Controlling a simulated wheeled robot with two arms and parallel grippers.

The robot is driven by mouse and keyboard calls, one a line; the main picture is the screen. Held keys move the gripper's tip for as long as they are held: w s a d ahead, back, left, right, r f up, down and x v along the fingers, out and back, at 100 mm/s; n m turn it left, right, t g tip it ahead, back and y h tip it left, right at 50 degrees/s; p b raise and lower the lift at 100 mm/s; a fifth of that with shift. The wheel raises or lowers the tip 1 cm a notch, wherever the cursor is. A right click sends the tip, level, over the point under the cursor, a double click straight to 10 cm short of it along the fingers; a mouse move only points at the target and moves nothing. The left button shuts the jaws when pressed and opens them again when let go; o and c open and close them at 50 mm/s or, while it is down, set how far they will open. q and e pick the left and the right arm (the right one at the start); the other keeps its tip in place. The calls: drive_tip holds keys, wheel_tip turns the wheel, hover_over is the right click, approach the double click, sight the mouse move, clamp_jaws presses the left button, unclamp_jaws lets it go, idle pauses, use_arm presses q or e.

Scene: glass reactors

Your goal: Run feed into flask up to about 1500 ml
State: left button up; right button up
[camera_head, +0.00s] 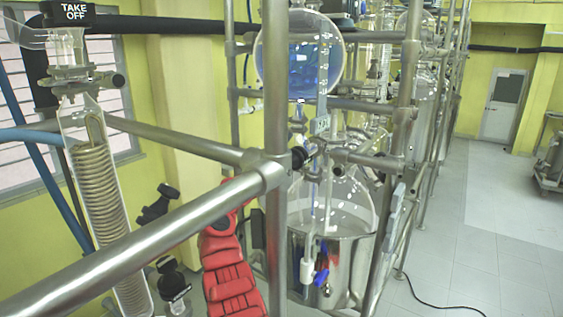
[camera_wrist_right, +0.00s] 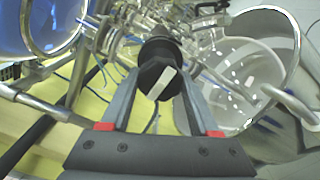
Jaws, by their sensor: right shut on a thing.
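The feed vessel (camera_head: 300,65), a round glass with blue liquid, hangs at the top centre in the head view; blue liquid also shows at the upper left of the wrist view (camera_wrist_right: 45,22). Below it, the clear flask (camera_head: 335,205) sits in a metal bath (camera_head: 350,268). No liquid level or scale can be read in the flask. In the right wrist view my right gripper (camera_wrist_right: 157,84) is shut on a black valve knob (camera_wrist_right: 158,52) with a white pointer. In the head view the gripper itself is hidden. My left gripper is not in view.
Steel frame bars (camera_head: 150,240) and a post (camera_head: 275,110) cross close in front. A glass coil condenser (camera_head: 100,190) stands at the left. A blue-handled tap (camera_head: 322,277) is at the bath front. Floor (camera_head: 480,230) is open at the right, with a black cable.

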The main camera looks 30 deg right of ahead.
drive_tip(key=n+p, duration=0.1)
drive_tip(key=n, duration=0.2)
drive_tip(key=shift+a+r, duration=0.1)
drive_tip(key=n+p, duration=0.1)
drive_tip(key=n, duration=0.1)
drive_tip(key=shift+f+n, duration=0.2)
drive_tip(key=shift+n, duration=0.2)
drive_tip(key=n, duration=0.3)
drive_tip(key=shift+s+f+n, duration=0.1)
drive_tip(key=shift+f+n, duration=0.05)
drive_tip(key=shift+n, duration=0.15)
drive_tip(key=n, duration=0.3)
drive_tip(key=shift+n, duration=0.3)
drive_tip(key=n, duration=0.5)
drive_tip(key=shift+s+n, duration=0.15)
drive_tip(key=shift+n, duration=0.15)
drive_tip(key=o, duration=1.4)
